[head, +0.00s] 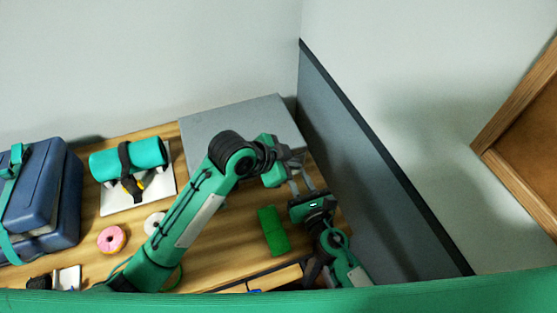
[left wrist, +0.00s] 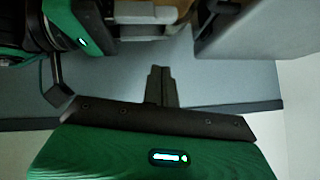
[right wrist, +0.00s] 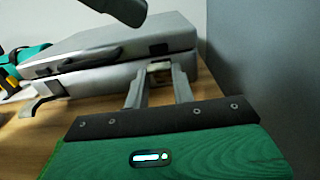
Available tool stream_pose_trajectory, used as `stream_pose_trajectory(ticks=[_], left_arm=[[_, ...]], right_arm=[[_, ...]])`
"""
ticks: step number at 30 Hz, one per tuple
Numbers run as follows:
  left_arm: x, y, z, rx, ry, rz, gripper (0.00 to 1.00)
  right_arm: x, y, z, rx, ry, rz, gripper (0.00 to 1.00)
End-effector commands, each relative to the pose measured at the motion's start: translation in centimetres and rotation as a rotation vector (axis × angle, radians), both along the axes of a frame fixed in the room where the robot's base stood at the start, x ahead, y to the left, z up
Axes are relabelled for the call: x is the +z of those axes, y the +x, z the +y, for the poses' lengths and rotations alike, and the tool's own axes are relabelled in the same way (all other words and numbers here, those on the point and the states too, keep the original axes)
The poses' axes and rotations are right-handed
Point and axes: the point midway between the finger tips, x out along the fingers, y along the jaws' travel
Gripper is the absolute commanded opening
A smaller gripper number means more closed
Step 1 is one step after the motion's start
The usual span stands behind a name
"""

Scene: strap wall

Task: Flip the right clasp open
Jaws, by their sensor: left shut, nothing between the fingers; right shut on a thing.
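A grey hard case (head: 215,118) lies at the back right of the table. In the right wrist view the case (right wrist: 105,80) shows its front with a dark handle. A silver clasp (right wrist: 42,100) on the left of its front stands out, swung down. The right clasp (right wrist: 158,66) is a small pale piece at the right of the front, between my right gripper's fingertips (right wrist: 161,75), which are shut on it. In the head view my right gripper (head: 300,180) is at the case's front right corner.
A grey partition (head: 375,165) stands close on the right. A green block (head: 272,230) lies in front of the case. To the left are a teal roll (head: 148,153) on a white board, a pink ring (head: 112,239), a pale ring (head: 153,222) and a strapped blue case (head: 35,200).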

Motion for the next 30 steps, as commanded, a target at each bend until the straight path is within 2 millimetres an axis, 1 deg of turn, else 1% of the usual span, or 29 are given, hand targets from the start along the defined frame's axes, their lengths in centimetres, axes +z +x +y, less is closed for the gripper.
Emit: stream_pose_trajectory(ticks=[1,3,6,9,13,23,30], left_arm=[[-0.8,0.2,-0.7,-0.001,0.0,0.004,0.0],[-2.2,0.4,-0.4,0.001,0.001,0.006,0.0],[-3.3,0.7,-0.3,0.001,0.001,0.004,0.0],[-4.1,0.8,-0.2,0.0,0.001,0.003,0.0],[-4.5,0.9,-0.2,-0.001,0.0,0.001,0.0],[-4.6,0.9,-0.2,-0.001,0.002,-0.002,0.0],[-5.8,0.6,-0.2,-0.001,0.022,-0.054,0.0]], right_arm=[[-0.6,-0.1,0.0,0.001,-0.003,0.009,0.0],[-0.6,-0.1,0.0,0.001,-0.003,0.009,0.0],[-0.6,-0.1,0.0,0.001,-0.003,0.009,0.0],[-0.6,-0.1,0.0,0.001,-0.003,0.009,0.0],[-0.6,-0.1,0.0,0.001,-0.002,0.009,0.0],[-0.6,-0.1,0.0,0.001,-0.002,0.009,0.0],[-0.5,-0.1,0.0,0.001,-0.002,0.009,0.0]])
